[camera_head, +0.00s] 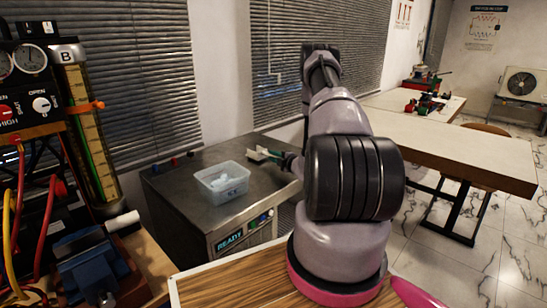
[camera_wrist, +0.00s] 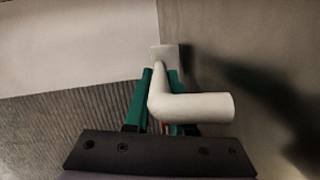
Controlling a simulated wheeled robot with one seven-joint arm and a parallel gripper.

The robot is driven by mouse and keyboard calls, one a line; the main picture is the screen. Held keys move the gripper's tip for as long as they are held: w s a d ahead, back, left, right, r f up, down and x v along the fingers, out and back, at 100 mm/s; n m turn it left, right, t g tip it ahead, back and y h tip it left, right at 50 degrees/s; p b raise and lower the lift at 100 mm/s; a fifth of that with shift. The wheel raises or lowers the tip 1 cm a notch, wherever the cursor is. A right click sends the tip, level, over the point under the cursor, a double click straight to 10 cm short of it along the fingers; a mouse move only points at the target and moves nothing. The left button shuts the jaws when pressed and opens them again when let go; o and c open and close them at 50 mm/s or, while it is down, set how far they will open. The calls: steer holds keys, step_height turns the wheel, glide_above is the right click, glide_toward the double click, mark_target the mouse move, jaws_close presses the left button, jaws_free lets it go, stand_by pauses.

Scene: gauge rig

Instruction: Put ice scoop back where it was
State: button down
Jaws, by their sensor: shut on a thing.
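My gripper (camera_head: 281,158) is above the right back part of the grey metal machine top, to the right of the ice bin. It is shut on the ice scoop (camera_head: 262,154), which looks pale and small here. In the wrist view the scoop (camera_wrist: 195,106) is a white bent piece between and over the green fingers of my gripper (camera_wrist: 160,80). Whether the scoop touches the metal top cannot be told. A clear tub (camera_head: 222,196) marked ICE, with pale ice in it, stands on the metal top.
The machine's front panel (camera_head: 243,231) reads READY. A gauge rig (camera_head: 60,100) with hoses and a blue vise (camera_head: 92,262) stand at the left. A bench (camera_head: 450,145) is at the right. The metal top around the tub is clear.

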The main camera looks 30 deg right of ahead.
steer(key=shift+f, duration=0.6)
steer(key=c, duration=0.7)
jaws_free()
